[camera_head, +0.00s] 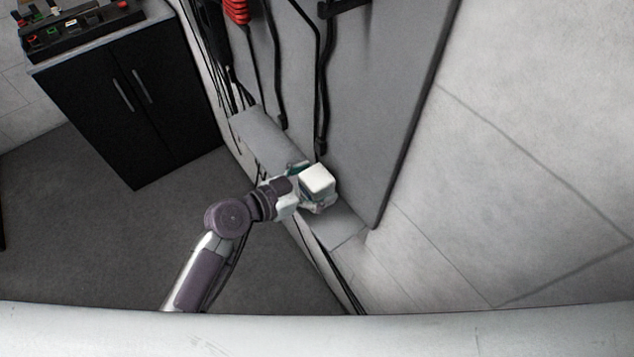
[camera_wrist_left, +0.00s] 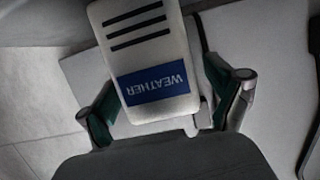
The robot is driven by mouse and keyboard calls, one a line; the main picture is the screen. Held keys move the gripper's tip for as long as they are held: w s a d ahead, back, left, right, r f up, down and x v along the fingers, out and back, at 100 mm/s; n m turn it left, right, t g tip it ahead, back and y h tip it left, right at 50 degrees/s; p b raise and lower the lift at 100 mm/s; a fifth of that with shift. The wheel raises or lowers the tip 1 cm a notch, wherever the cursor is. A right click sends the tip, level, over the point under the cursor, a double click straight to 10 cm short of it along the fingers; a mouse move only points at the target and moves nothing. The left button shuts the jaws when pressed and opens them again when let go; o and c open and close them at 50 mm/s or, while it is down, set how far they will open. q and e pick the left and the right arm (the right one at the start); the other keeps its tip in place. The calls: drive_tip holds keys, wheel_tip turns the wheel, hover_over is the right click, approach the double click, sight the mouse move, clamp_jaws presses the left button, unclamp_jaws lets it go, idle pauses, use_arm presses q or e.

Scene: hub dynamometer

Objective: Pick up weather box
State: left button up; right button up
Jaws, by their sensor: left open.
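The weather box (camera_head: 318,179) is a small white box on the pale ledge along the grey panel. In the left wrist view the weather box (camera_wrist_left: 140,45) shows dark slots and a blue label reading WEATHER, upside down. My left gripper (camera_head: 305,184) is at the box. In the left wrist view its two green-padded fingers (camera_wrist_left: 162,95) are apart, one on each side of the box's near end. A gap shows beside the box at the left finger; contact on the right side is unclear. The box hides part of the gripper in the head view. My right gripper is not in view.
The pale ledge (camera_head: 268,138) runs along the foot of the grey panel (camera_head: 385,80). Black cables and a red coiled cord (camera_head: 237,10) hang on the panel. A black cabinet (camera_head: 130,95) stands at the left. The dark floor (camera_head: 90,230) in front is clear.

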use_arm(q)
drive_tip(key=shift+d+f, duration=0.1)
drive_tip(key=shift+c, duration=0.2)
drive_tip(key=c, duration=1.4)
drive_tip(key=shift+c, duration=0.2)
